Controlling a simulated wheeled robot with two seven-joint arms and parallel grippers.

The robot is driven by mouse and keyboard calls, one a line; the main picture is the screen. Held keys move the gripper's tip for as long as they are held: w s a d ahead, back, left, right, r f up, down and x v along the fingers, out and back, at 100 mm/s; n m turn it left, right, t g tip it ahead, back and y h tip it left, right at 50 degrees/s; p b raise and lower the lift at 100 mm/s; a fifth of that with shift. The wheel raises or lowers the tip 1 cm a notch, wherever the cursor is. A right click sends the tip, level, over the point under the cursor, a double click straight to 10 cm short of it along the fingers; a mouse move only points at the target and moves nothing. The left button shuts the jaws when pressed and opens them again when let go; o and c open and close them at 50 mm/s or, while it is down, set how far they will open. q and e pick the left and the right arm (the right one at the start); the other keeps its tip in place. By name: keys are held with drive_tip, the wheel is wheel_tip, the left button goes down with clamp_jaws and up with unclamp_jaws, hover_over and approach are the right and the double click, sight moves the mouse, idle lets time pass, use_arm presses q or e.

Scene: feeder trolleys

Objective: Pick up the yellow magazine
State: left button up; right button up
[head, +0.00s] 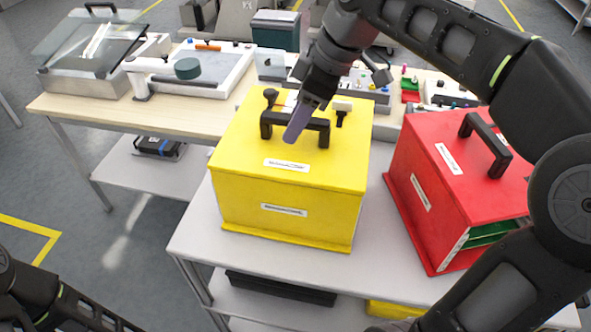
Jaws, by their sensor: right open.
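The yellow magazine (288,196) is a box with a black handle on top and white labels on its top and front. It stands upright on a light grey trolley top. My right gripper (296,126) is over the box top at the black handle (322,130), fingers pointing down. The jaws are open. The fingers overlap the handle bar in the picture, and I cannot tell whether they touch it. Of my left arm only dark links show at the lower left; its gripper is not in view.
A red magazine (445,190) with a black handle stands to the right on the same trolley (200,226). Behind is a wooden-topped bench (110,110) with a glass-lidded device (90,50) and a white tray (205,68). A black case (280,288) lies on the lower shelf.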

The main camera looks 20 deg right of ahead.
drive_tip(key=shift+w+a+f, duration=0.15)
drive_tip(key=shift+a+f, duration=0.05)
drive_tip(key=shift+f, duration=0.45)
drive_tip(key=shift+f, duration=0.25)
idle(0.4)
clamp_jaws()
idle(0.6)
idle(0.9)
drive_tip(key=shift+r, duration=0.15)
